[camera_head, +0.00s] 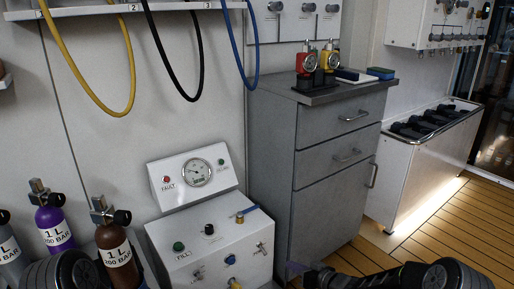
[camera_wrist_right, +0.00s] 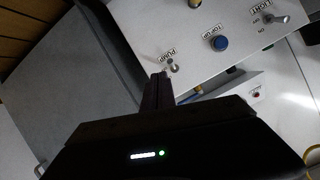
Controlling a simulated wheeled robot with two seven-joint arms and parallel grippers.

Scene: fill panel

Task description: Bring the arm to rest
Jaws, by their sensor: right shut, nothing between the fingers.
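My right gripper (camera_head: 294,267) is at the bottom centre of the head view, just right of the white fill panel (camera_head: 190,235). In the right wrist view its fingers (camera_wrist_right: 158,78) are together with nothing between them. The fingertips appear close to the PUMP toggle switch (camera_wrist_right: 173,67); I cannot tell whether they touch it. My right arm (camera_head: 385,280) comes in from the lower right. A dark rounded link of my left arm (camera_head: 72,272) shows at the lower left, but its gripper is out of view.
A grey drawer cabinet (camera_head: 322,165) stands right of the panel. Gas bottles, one purple (camera_head: 54,225) and one brown (camera_head: 113,250), stand at left. Yellow (camera_head: 75,70), black and blue hoses hang above. Wooden floor (camera_head: 440,225) is open at right.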

